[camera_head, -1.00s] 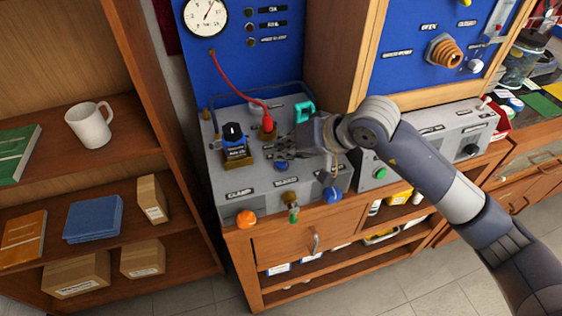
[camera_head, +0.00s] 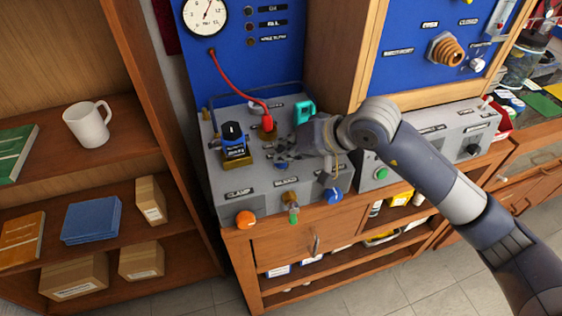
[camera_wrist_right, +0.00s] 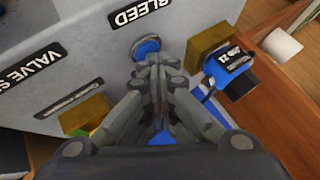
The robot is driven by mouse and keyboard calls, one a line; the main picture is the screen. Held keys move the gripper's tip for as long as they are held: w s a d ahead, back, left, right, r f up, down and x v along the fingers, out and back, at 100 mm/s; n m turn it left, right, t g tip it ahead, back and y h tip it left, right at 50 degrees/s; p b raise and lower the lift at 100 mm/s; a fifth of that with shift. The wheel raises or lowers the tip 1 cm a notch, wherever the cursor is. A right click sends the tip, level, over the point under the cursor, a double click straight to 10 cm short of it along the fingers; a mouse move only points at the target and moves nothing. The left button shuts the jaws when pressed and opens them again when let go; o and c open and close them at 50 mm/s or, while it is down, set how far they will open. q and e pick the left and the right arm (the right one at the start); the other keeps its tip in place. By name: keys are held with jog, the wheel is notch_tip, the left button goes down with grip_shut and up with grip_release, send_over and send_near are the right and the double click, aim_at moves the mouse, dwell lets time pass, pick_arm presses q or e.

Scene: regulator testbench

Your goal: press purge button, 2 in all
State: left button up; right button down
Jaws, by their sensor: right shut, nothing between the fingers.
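My right gripper (camera_head: 286,155) is over the top of the grey test bench (camera_head: 213,175), with its fingers together and nothing between them. In the right wrist view the fingertips (camera_wrist_right: 158,62) are beside a round blue button (camera_wrist_right: 145,47) with a metal rim, and partly overlap it. I cannot tell whether they touch it. The button shows as a small dark blue spot in the head view (camera_head: 281,165). Its own label is not readable, so I cannot confirm that it is the purge button. My left gripper is not in view.
A blue regulator with a black knob (camera_head: 233,132) sits in a brass holder left of the gripper. A red hose plug (camera_head: 268,122) and a teal handle (camera_head: 305,110) stand behind. An orange knob (camera_head: 246,218) and a blue knob (camera_head: 332,195) are on the bench front.

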dwell(0.4)
jog(key=shift+r, duration=0.85)
notch_tip(320, 180, up, 5)
jog(key=shift+p, duration=0.75)
dwell(1.4)
